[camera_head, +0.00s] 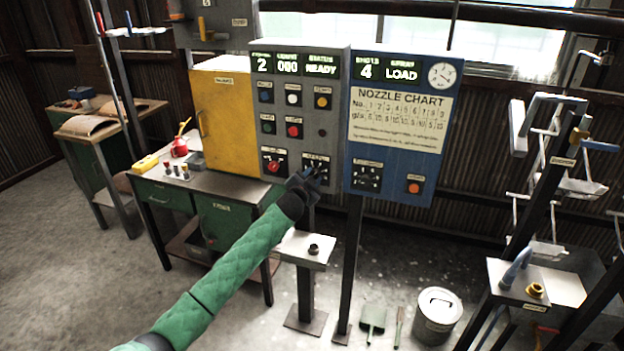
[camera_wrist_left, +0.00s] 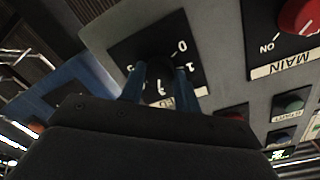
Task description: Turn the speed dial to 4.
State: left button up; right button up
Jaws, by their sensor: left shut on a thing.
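The speed dial (camera_head: 317,162) sits on a black plate at the lower right of the grey control panel (camera_head: 329,110). My left gripper (camera_head: 309,177) is at this dial, its arm coming up from the lower left. In the left wrist view the blue fingers of the left gripper (camera_wrist_left: 160,82) are shut on the dark dial knob (camera_wrist_left: 160,70), one on each side. The black dial plate (camera_wrist_left: 150,45) shows upside down, with a 0 and a 1 legible. Other numbers are partly hidden by the fingers, and I cannot read the dial's setting. My right gripper is not in view.
A red main switch (camera_head: 273,165) is close to the left of the dial, also in the left wrist view (camera_wrist_left: 300,14). A blue panel (camera_head: 396,170) with another dial (camera_head: 367,176) stands to the right. A small grey stand (camera_head: 303,250) is below.

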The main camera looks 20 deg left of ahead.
pick_arm(q)
jog(key=shift+r+m, duration=0.1)
jog(key=shift+m, duration=2.1)
jog(key=shift+m+y, duration=0.3)
jog(key=shift+m, duration=0.6)
jog(key=shift+d+m, duration=0.1)
jog(key=shift+m, duration=0.6)
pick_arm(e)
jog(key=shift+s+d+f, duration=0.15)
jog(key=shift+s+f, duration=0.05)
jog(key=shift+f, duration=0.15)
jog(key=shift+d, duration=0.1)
